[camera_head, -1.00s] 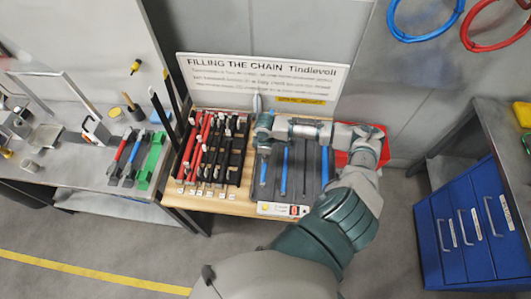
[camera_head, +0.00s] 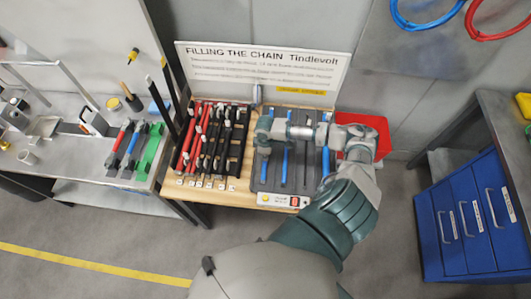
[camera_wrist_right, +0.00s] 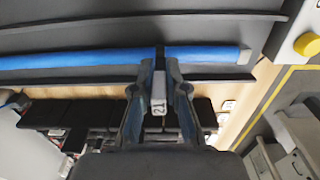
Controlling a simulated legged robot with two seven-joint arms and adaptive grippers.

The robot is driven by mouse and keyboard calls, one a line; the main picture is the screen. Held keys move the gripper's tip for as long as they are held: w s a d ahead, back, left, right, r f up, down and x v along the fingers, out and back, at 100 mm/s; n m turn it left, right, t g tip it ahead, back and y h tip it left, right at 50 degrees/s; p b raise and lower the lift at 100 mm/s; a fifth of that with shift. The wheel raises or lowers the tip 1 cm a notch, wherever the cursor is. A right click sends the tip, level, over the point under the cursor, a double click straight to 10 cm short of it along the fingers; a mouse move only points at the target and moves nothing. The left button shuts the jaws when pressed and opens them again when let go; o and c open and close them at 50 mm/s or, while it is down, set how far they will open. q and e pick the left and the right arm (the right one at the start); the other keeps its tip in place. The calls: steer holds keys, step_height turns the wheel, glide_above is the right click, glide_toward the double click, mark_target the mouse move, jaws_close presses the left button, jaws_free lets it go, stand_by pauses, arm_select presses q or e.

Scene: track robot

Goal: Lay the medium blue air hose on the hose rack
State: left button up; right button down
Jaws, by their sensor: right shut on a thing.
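My right gripper (camera_head: 263,135) hangs over the left part of a dark grey grooved rack (camera_head: 275,186). In the right wrist view, its fingers (camera_wrist_right: 160,62) are shut on a blue hose (camera_wrist_right: 80,60) that runs crosswise behind them. A small white tag (camera_wrist_right: 159,98) marked "21" shows between the fingers. The hose appears to lie along a groove, but whether it rests on the bottom is unclear. In the head view this hose (camera_head: 265,169) shows below the gripper. More blue hoses (camera_head: 285,167) (camera_head: 325,160) lie to its right. My left gripper is out of view.
A sign board (camera_head: 262,67) rises behind. A red bin (camera_head: 372,124) is partly hidden behind my arm. A blue drawer cabinet (camera_head: 472,215) stands at the right. The floor in front is clear.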

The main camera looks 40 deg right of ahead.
steer(key=c, duration=1.1)
jaws_free()
steer(key=shift+c, duration=0.2)
step_height(320, 180, up, 12)
steer(key=shift+f, duration=0.1)
